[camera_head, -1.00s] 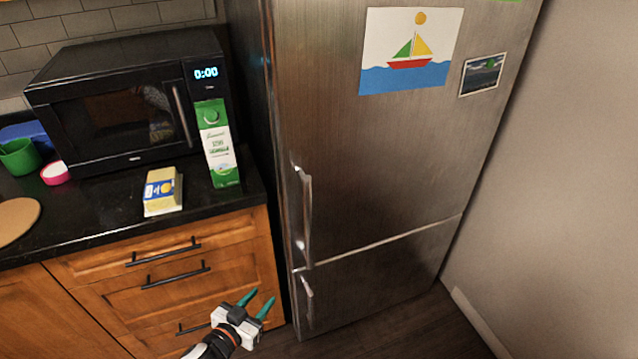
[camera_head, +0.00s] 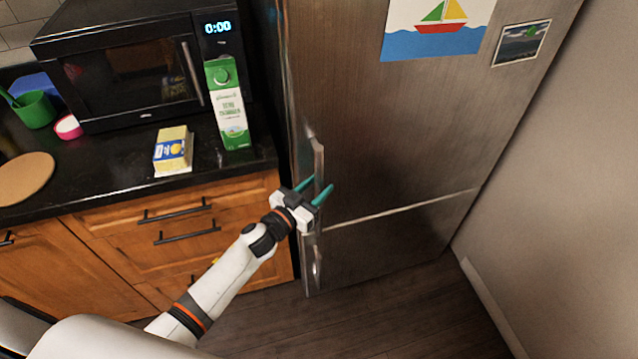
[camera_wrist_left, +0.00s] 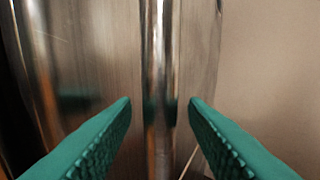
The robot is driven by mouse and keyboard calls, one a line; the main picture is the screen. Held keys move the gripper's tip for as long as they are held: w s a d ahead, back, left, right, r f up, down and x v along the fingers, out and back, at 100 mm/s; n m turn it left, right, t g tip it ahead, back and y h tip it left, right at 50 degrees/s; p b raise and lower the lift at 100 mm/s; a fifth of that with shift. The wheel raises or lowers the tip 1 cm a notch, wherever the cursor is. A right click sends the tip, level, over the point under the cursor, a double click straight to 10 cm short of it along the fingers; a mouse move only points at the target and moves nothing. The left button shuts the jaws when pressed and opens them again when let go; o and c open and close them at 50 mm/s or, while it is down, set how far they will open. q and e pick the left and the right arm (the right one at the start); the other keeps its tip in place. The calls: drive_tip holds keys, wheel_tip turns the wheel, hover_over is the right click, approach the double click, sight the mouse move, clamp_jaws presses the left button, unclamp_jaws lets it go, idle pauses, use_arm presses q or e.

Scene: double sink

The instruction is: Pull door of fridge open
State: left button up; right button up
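The steel fridge (camera_head: 400,130) stands right of the counter with its upper door closed. The door's vertical handle (camera_head: 319,160) is near its left edge; a second handle (camera_head: 317,262) is on the lower door. My left gripper (camera_head: 318,188) is open, its teal fingers on either side of the upper handle in the head view. In the left wrist view the handle (camera_wrist_left: 158,90) runs vertically between the two spread fingertips, with gaps on both sides. Whether the fingertips reach past the bar is unclear. My right gripper is not in view.
A black counter (camera_head: 110,180) holds a microwave (camera_head: 130,80), a green-and-white carton (camera_head: 228,110), a yellow-and-blue pack (camera_head: 173,150) and a green cup (camera_head: 34,110). A wall (camera_head: 560,190) stands at the right. The floor (camera_head: 400,290) before the fridge is clear.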

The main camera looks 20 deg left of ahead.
use_arm(q)
drive_tip(key=shift+w+d, duration=0.2)
drive_tip(key=shift+w, duration=0.35)
clamp_jaws()
